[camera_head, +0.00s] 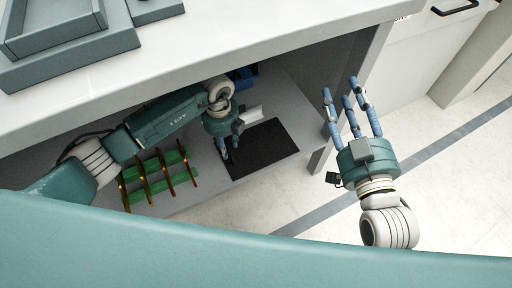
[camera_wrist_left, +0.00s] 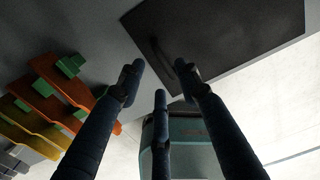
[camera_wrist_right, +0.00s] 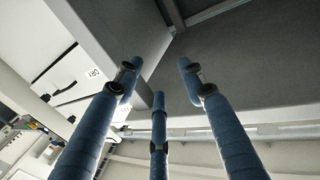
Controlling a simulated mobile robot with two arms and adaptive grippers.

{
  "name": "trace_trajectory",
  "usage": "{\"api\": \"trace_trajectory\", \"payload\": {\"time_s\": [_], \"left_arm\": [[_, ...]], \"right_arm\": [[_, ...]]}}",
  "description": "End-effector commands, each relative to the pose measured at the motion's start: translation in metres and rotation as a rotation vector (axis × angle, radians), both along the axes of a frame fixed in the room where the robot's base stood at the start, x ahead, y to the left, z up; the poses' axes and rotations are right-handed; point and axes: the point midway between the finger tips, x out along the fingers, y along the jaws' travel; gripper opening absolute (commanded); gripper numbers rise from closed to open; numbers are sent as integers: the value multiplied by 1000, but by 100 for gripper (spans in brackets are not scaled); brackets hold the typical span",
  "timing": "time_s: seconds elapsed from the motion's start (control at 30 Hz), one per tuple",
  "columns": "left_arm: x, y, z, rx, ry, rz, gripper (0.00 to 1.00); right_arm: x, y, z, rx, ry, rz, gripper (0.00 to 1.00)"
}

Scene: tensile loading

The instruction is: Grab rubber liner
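A flat black sheet, which looks like the rubber liner (camera_head: 262,152), lies on the grey shelf under the counter. In the left wrist view the sheet (camera_wrist_left: 235,40) fills the upper right, with a thin dark curved mark or strip on it near my fingertips; I cannot tell which. My left gripper (camera_head: 226,155) is over the left edge of the sheet, fingers apart and empty. Whether its tips touch the sheet cannot be told. My right gripper (camera_head: 342,90) is open and empty, off to the right outside the shelf, fingers pointing up in the picture.
Several orange and brown flat pieces in green holders (camera_head: 160,177) stand left of the sheet. They show at left in the left wrist view (camera_wrist_left: 50,115). A blue object (camera_head: 243,77) sits deeper inside. The counter (camera_head: 190,50) overhangs the shelf. A shelf post (camera_head: 322,160) stands between my grippers.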

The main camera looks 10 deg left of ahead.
Motion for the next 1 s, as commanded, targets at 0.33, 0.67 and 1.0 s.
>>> {"api": "trace_trajectory", "payload": {"time_s": [0.33, 0.67, 1.0], "left_arm": [[1, -2, -19, 0, 2, 1, 34], [2, -5, -46, -2, 1, 0, 34], [2, -4, -55, -1, -1, 0, 34]], "right_arm": [[-2, 4, 37, 44, -167, 11, 40], [-26, 7, 103, 127, -470, 28, 40], [-40, 5, 127, 159, -580, 33, 40]]}}
